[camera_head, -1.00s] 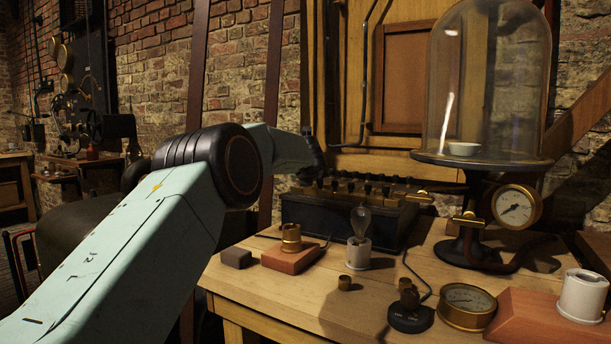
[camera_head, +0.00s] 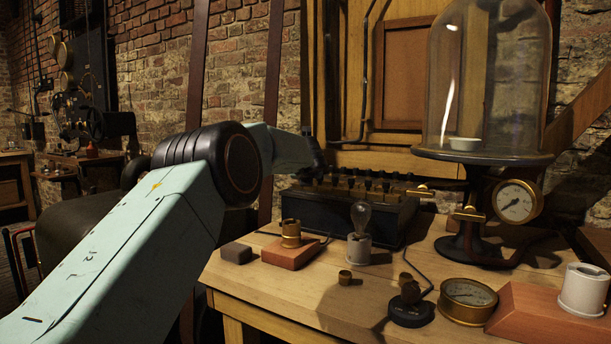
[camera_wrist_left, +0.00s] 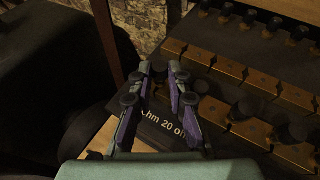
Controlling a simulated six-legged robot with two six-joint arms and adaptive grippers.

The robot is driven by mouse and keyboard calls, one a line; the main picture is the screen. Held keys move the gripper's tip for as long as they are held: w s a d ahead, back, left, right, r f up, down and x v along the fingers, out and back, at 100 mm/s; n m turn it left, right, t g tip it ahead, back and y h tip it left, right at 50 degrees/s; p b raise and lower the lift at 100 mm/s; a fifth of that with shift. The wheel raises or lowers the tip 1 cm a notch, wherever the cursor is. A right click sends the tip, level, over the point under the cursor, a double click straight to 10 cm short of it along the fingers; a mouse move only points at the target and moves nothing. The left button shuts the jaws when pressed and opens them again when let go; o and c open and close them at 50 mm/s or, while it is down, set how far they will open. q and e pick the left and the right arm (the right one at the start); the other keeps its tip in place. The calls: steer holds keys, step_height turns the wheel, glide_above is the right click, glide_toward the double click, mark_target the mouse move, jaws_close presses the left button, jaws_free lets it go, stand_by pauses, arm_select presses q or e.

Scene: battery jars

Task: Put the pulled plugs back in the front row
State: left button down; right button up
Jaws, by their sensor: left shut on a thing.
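The black resistance box (camera_head: 345,215) stands at the back left of the table, with brass blocks and black plugs on top. In the left wrist view, brass blocks (camera_wrist_left: 250,128) and dark plugs (camera_wrist_left: 246,106) run along the row nearest the lettered front edge (camera_wrist_left: 165,125). My left gripper (camera_wrist_left: 160,70) is over the box's left front end, fingers drawn together at the tips. Something small and dark seems to be between them, too dim to make out well. In the head view my left arm reaches the box's left end and the gripper is hard to see. My right gripper is out of view.
A bulb on a white base (camera_head: 361,243), a small brass cylinder (camera_head: 345,277), a wooden block with a brass cup (camera_head: 291,251) and a round gauge (camera_head: 467,301) stand in front of the box. A glass bell jar (camera_head: 487,90) stands at right. Bare tabletop lies at front left.

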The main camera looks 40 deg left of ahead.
arm_select(q)
steer(key=shift+f, duration=0.15)
steer(key=c, duration=1.2)
jaws_free()
steer(key=shift+s+d, duration=0.1)
steer(key=shift+s, duration=0.05)
steer(key=v, duration=1.1)
steer(key=shift+s+d+r, duration=0.15)
steer(key=shift+s+r, duration=0.05)
steer(key=shift+s, duration=0.1)
steer(key=shift+f, duration=0.1)
